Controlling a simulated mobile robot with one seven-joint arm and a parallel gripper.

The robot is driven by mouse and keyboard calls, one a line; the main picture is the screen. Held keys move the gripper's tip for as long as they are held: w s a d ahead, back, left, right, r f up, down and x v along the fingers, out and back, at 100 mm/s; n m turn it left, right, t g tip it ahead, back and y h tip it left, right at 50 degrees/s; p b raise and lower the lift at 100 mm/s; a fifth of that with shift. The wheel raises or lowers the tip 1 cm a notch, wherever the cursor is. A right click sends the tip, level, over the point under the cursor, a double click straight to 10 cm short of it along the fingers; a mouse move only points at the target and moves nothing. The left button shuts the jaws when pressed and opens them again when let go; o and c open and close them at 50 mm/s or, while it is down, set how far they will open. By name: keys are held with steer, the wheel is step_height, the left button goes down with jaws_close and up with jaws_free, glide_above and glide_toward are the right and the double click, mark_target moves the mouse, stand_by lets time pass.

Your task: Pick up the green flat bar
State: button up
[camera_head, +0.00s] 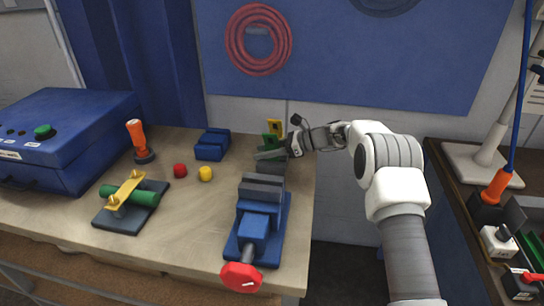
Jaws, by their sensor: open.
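A small green piece (270,139), likely the green flat bar, stands near the back right of the workbench. It is close to an upright yellow piece (274,127). My gripper (264,153) reaches in from the right, and its fingers point left, just in front of the green piece. The jaws are open. My gripper partly covers the lower end of the green piece, so I cannot tell whether they touch. A dark block (273,167) sits below the gripper.
A blue vise (256,224) with a red knob (241,277) stands in front. A green cylinder (143,196) lies under a yellow clamp at left. A red piece (180,170), a yellow piece (205,173) and a blue block (212,145) stand to the left. Bare wood shows front left.

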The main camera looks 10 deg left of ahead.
mark_target(265, 139)
steer(key=shift+a, duration=0.2)
jaws_close()
stand_by(0.5)
steer(key=shift+r, duration=0.25)
steer(key=r, duration=0.4)
steer(key=shift+s+d, duration=0.2)
steer(key=shift+d, duration=0.2)
steer(key=s+d+r, duration=0.6)
steer(key=d, duration=0.2)
steer(key=shift+s+d+r, duration=0.15)
steer(key=shift+d+r, duration=0.05)
steer(key=shift+d, duration=0.2)
